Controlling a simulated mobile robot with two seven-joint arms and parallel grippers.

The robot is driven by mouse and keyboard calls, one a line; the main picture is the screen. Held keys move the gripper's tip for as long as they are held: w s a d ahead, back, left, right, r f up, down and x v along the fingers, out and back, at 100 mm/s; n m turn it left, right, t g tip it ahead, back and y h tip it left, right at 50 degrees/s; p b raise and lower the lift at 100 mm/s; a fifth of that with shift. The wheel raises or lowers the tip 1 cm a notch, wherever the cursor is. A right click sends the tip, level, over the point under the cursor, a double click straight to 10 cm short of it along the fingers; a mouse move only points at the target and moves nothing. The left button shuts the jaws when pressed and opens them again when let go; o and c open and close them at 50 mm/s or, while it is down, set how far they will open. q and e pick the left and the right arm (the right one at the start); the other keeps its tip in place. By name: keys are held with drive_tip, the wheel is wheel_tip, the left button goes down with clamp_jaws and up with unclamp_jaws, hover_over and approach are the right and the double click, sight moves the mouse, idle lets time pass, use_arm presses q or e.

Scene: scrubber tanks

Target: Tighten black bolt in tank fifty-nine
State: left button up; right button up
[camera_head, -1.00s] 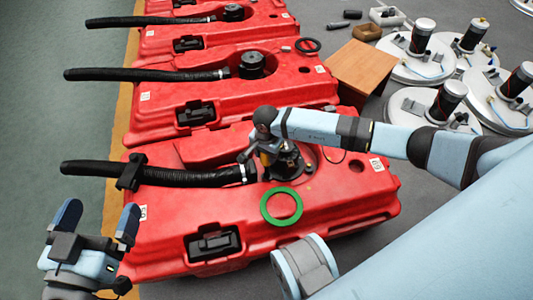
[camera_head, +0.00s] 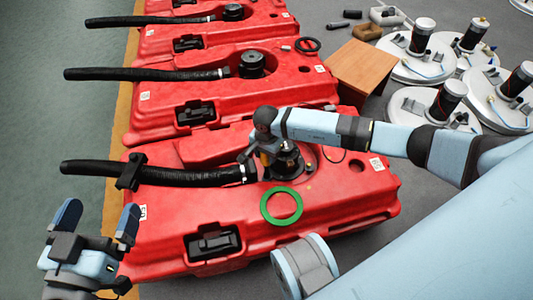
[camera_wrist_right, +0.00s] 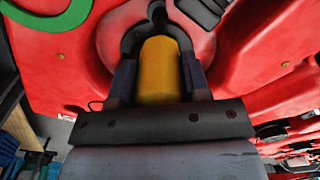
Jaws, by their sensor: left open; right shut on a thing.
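The nearest red tank (camera_head: 330,205) has a round black fitting (camera_head: 290,165) on top, with a black hose (camera_head: 200,175) running left from it. Its white label (camera_head: 142,212) is too small to read surely. My right gripper (camera_head: 263,158) is over the left side of the fitting. In the right wrist view the right gripper (camera_wrist_right: 160,75) is shut on a yellow cylindrical handle (camera_wrist_right: 160,70), with dark parts beyond it. The black bolt cannot be told apart; the gripper and tool cover that spot. My left gripper (camera_head: 98,222) is open and empty, left of the tank.
A green ring (camera_head: 266,208) lies on the tank in front of the fitting. More red tanks (camera_head: 285,85) with hoses stand behind. A brown box (camera_head: 365,68) and several white round lids with black cylinders (camera_head: 440,100) are at the right. The floor at left is clear.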

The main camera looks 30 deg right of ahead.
drive_tip(key=shift+r+p, duration=1.45)
drive_tip(key=shift+r, duration=0.45)
drive_tip(key=shift+r+p, duration=0.4)
drive_tip(key=shift+r, duration=0.25)
